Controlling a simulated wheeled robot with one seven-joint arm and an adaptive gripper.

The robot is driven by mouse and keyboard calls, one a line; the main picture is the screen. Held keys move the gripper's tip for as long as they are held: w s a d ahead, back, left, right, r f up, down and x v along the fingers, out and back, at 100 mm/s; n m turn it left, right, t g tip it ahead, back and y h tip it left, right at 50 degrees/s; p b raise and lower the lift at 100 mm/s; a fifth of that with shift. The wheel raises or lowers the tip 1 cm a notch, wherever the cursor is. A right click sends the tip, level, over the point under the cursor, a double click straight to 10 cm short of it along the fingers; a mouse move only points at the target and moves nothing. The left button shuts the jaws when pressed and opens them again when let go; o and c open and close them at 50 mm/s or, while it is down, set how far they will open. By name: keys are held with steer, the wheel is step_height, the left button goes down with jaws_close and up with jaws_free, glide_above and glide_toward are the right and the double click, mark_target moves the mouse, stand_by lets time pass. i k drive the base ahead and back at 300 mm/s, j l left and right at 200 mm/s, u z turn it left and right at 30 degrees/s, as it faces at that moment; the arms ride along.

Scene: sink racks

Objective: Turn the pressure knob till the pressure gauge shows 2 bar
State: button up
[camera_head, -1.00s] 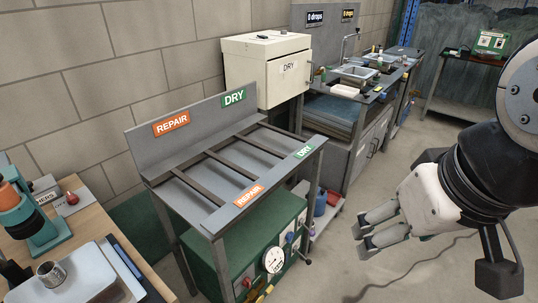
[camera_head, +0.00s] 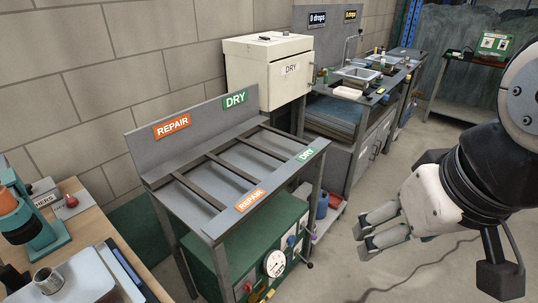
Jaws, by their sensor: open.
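The pressure gauge (camera_head: 274,263) is a round white dial on the front of the green cabinet (camera_head: 226,263) under the repair/dry rack. Its needle reading is too small to tell. A small dark knob or handle (camera_head: 309,264) sticks out at the cabinet's right front corner. I cannot tell whether it is the pressure knob. A red part (camera_head: 247,287) shows low on the front, left of the gauge. My gripper (camera_head: 362,240) is open and empty over the floor, right of the cabinet and apart from it.
The slatted rack (camera_head: 235,170) with REPAIR and DRY signs stands above the green cabinet. A wooden bench (camera_head: 95,215) is at the left. A white DRY box (camera_head: 262,72) and a sink bench (camera_head: 372,125) stand behind. A cable (camera_head: 415,265) lies on the otherwise clear floor near my gripper.

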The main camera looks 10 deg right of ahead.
mark_target(291, 240)
steer(key=i, duration=0.55)
steer(key=k, duration=1.6)
steer(key=k+j, duration=0.4)
steer(key=i+l, duration=0.1)
steer(key=i, duration=0.35)
steer(key=i+u, duration=0.15)
steer(key=i, duration=0.25)
steer(key=i+l, duration=0.15)
steer(key=l, duration=0.25)
steer(key=i+l+u, duration=0.1)
steer(key=l, duration=0.3)
steer(key=i+l, duration=0.2)
steer(key=l, duration=0.2)
